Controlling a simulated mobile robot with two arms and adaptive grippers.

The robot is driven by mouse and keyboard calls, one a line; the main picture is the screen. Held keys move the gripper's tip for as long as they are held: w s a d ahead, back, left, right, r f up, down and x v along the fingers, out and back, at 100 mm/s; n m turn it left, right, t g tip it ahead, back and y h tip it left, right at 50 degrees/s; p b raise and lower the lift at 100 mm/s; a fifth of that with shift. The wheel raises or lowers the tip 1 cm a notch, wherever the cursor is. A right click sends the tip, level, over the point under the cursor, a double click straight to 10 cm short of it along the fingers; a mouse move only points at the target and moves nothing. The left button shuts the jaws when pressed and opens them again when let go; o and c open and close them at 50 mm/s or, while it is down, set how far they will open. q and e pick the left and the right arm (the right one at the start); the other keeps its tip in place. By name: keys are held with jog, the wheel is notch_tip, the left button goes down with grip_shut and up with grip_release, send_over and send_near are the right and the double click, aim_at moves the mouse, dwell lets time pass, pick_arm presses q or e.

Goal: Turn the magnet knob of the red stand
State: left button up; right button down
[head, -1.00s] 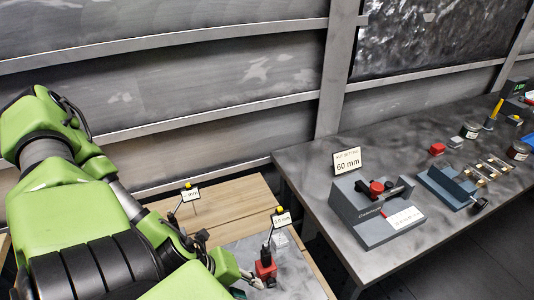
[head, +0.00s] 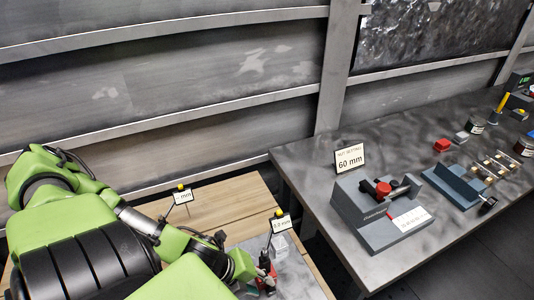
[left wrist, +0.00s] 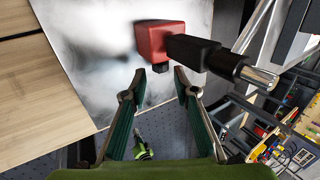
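The red stand (head: 271,271) sits on the grey plate (head: 293,264) at the bottom of the head view, partly hidden by my left gripper (head: 256,284). In the left wrist view the stand's red block (left wrist: 155,39) is at the top, with a black post and silver rod (left wrist: 258,77) reaching right. A small dark piece (left wrist: 191,69) shows under the post; I cannot tell whether it is the magnet knob. My left gripper (left wrist: 161,74) is open and empty, its fingertips just below the red block. My right gripper does not show clearly.
Two small signs on stands (head: 281,223) (head: 183,197) rise behind the stand. A clear block (head: 281,246) is close by. The grey bench (head: 310,165) at the right carries a grey fixture (head: 365,212), a 60 mm sign (head: 349,158) and several parts. The wooden top (head: 235,210) is mostly bare.

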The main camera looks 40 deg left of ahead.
aim_at(269, 289)
pick_arm(q)
jog(key=shift+x, duration=2.35)
jog(key=shift+d, duration=0.1)
grip_shut()
